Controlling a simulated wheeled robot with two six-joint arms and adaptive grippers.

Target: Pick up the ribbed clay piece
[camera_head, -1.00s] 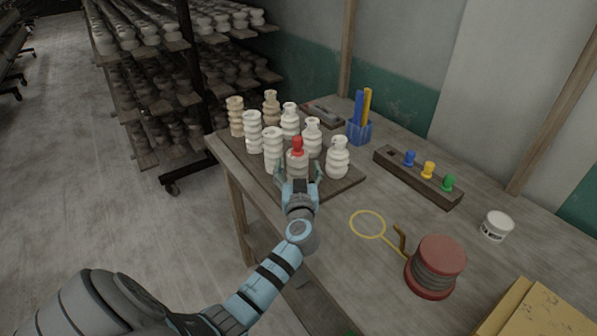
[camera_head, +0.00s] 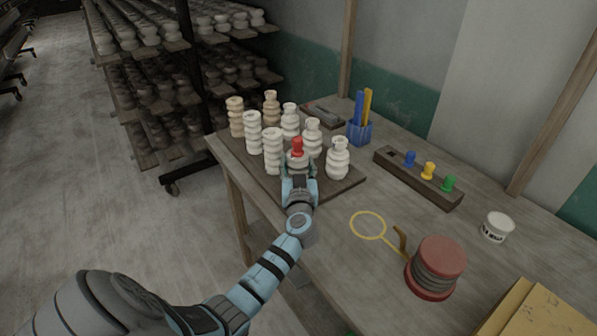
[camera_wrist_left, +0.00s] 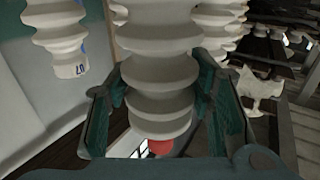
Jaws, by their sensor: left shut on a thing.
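The ribbed clay piece with a red knob on top (camera_head: 297,157) stands at the front of a group of pale ribbed pieces on a dark board (camera_head: 343,188). My left gripper (camera_head: 298,168) has its fingers closed around this piece and hides its lower part in the head view. In the left wrist view, the ribbed clay piece (camera_wrist_left: 160,70) is between the two teal fingers of the left gripper (camera_wrist_left: 165,100), with a bit of red showing below it. I cannot tell whether it is clear of the board. My right gripper is not in view.
Other ribbed pieces stand close by, one just right (camera_head: 338,158) and one just left (camera_head: 273,150). A blue holder (camera_head: 359,132), a peg rack (camera_head: 417,176), a yellow ring (camera_head: 367,224), a red-ended spool (camera_head: 437,268) and a white tub (camera_head: 497,226) are on the table.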

